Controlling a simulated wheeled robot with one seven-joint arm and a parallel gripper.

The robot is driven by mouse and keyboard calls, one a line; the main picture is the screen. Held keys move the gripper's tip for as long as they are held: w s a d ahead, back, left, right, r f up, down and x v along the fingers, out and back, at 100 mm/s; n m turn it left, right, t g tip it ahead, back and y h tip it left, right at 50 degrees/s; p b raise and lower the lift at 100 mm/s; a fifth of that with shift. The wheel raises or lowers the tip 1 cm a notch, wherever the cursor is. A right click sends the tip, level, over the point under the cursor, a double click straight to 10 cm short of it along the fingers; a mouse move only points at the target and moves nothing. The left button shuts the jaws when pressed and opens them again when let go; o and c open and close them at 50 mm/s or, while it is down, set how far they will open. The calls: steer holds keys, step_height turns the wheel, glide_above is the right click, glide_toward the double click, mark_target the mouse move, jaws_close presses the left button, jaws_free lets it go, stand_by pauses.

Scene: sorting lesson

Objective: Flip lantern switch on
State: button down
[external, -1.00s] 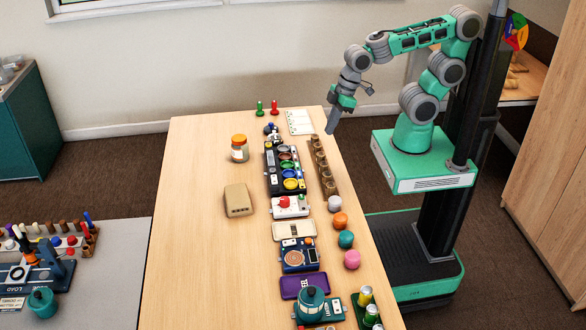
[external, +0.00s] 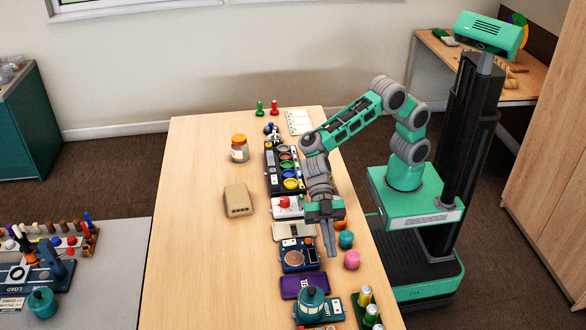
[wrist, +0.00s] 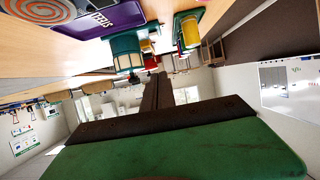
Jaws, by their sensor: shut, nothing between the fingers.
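A teal lantern-like object (external: 312,299) with a rounded top stands on a teal base near the front end of the table. What seems to be the same object shows at the upper middle of the wrist view (wrist: 126,54). Its switch is too small to make out, so I cannot tell its position. My gripper (external: 331,254) is shut and empty, fingers pointing down. It is above the table's right side, behind the lantern in the external view and apart from it. The dark closed fingers (wrist: 157,77) also show in the wrist view.
A purple box (external: 304,285) and a blue device with a copper disc (external: 297,257) lie behind the lantern. Green-based cans (external: 367,298) stand to its right. Pink (external: 352,260) and teal (external: 345,240) knobs line the right. The table's left side is mostly clear.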

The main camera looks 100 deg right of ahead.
steer(key=b, duration=0.1)
glide_above(338, 308)
steer(key=d, duration=0.3)
step_height(338, 308, down, 4)
steer(key=shift+d, duration=0.15)
steer(key=f, duration=0.2)
steer(key=shift+d+f+b, duration=0.3)
steer(key=shift+f, duration=0.1)
steer(key=shift+d+f, duration=0.1)
steer(key=shift+f, duration=0.35)
steer(key=shift+d+f+b, duration=0.1)
steer(key=shift+f+b, duration=0.45)
steer(key=shift+b, duration=0.05)
steer(key=shift+r, duration=0.2)
steer(key=shift+r+p, duration=0.4)
steer(key=shift+r, duration=0.35)
